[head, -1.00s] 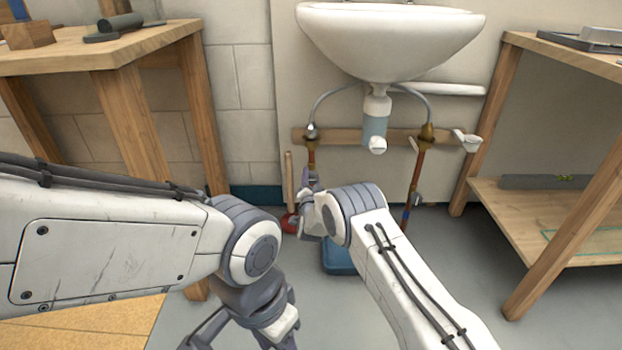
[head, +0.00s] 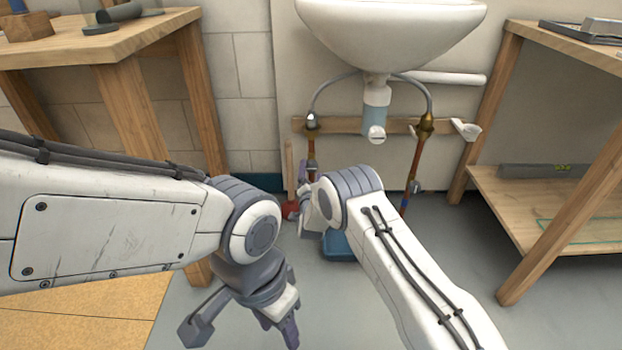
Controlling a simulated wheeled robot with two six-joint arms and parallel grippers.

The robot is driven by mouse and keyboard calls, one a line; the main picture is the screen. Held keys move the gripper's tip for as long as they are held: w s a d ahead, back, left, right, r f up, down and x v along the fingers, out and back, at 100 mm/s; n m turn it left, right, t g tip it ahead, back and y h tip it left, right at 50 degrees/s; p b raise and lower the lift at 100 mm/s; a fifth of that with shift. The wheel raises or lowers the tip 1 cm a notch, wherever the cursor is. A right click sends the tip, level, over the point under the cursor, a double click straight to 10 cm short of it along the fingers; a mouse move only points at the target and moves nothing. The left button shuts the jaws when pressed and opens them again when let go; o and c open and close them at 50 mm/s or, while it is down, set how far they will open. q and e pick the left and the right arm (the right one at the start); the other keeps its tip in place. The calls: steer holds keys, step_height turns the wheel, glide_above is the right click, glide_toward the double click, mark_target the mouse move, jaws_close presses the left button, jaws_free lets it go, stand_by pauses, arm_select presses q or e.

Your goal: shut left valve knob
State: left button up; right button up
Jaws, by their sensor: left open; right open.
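The left copper pipe (head: 311,146) rises under the sink to a silver fitting (head: 311,121). My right gripper (head: 303,192) is open in front of the lower part of this pipe, and its wrist and fingers cover much of that stretch. I cannot make out the left valve knob there, nor whether the fingers touch it. The right pipe (head: 415,160) carries a small grey knob (head: 416,187) low down, in plain view. My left gripper (head: 240,330) is open and empty, hanging low over the floor at the lower left, away from the pipes.
The white sink (head: 390,35) and its trap (head: 376,115) hang above. A plunger (head: 290,209) and a blue box (head: 338,246) stand near the left pipe. Wooden benches flank both sides: the left bench (head: 130,40) and the right bench (head: 570,180).

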steer(key=s+p, duration=0.3)
steer(key=s, duration=0.4)
steer(key=shift+s, duration=0.25)
